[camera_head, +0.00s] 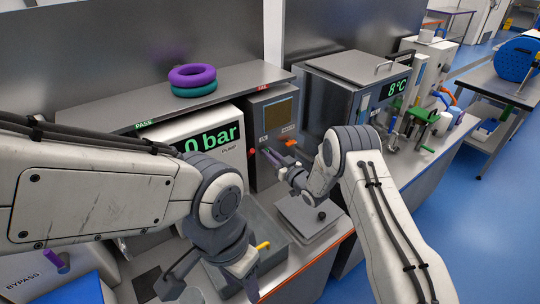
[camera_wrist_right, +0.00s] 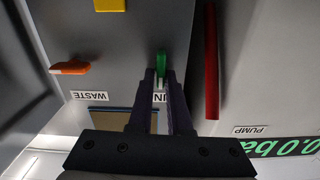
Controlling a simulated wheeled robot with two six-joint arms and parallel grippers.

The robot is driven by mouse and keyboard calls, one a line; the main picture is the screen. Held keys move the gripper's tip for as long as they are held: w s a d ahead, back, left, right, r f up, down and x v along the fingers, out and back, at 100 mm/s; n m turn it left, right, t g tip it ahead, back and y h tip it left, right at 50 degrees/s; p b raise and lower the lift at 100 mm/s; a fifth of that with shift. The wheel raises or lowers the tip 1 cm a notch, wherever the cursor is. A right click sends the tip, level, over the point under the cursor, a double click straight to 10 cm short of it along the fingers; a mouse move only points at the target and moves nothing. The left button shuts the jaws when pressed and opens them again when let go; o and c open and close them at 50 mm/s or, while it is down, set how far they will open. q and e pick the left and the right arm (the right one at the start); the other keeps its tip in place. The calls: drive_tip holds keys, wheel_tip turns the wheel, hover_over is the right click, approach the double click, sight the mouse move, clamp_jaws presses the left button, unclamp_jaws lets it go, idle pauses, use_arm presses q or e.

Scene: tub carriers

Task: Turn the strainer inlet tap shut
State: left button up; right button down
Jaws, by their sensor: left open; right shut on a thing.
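The inlet tap is a green lever (camera_wrist_right: 161,66) beside a label reading IN, on a grey panel in the right wrist view. The lever stands upright in that picture. My right gripper (camera_wrist_right: 161,80) is shut on the green lever, with a dark finger on each side of it. In the head view my right gripper (camera_head: 270,154) is at the front of the grey cabinet (camera_head: 262,170), and the green lever is hidden there. My left gripper (camera_head: 212,288) is open and empty, low over the bench.
An orange lever (camera_wrist_right: 70,68) marked WASTE sits beside the green one. A red bar (camera_wrist_right: 211,65) is close on the other side. The pump box (camera_head: 215,140) reads 0 bar. A grey basin with a yellow handle (camera_head: 263,246) lies near my left gripper.

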drive_tip(key=shift+f, duration=0.1)
drive_tip(key=shift+w+d+f+m+b, duration=0.15)
drive_tip(key=shift+m+b, duration=1.1)
drive_tip(key=shift+m, duration=1.35)
drive_tip(key=shift+d+f+m+b, duration=0.15)
drive_tip(key=shift+m+b, duration=1.05)
drive_tip(key=shift+m, duration=1.4)
drive_tip(key=shift+w+d+f+m+b, duration=0.15)
drive_tip(key=shift+m+b, duration=1.1)
drive_tip(key=shift+m, duration=1.35)
drive_tip(key=shift+f+m, duration=0.1)
drive_tip(key=shift+m, duration=0.8)
drive_tip(key=c, duration=0.9)
unclamp_jaws()
